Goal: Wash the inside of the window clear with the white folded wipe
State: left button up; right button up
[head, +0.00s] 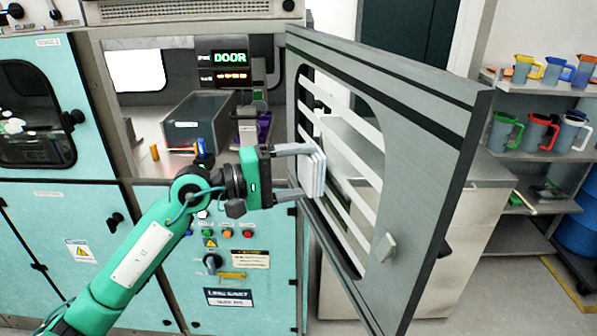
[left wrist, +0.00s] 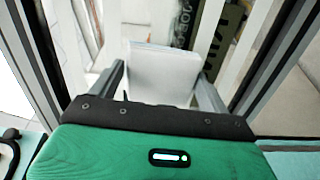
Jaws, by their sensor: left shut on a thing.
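The white folded wipe (head: 317,174) is held upright between the two fingers of my left gripper (head: 304,172). It also shows in the left wrist view (left wrist: 163,72), pinched between both fingers. The window (head: 352,128) is in the grey cabinet door, which stands swung open. Several pale slanted bands cross the window, with see-through gaps between them. The wipe is at the inner face of the window, near its left side; whether it touches the glass I cannot tell. The wipe and fingers hide part of the window. My right gripper is in neither view.
The open cabinet chamber holds a grey bin (head: 198,118) and a lit DOOR display (head: 228,58) above. The door's thick grey frame (head: 440,125) surrounds the window, with a latch block (head: 385,248) low on it. A shelf of coloured jugs (head: 538,132) stands right.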

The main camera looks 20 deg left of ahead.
pick_arm(q)
jog(key=shift+x, duration=0.95)
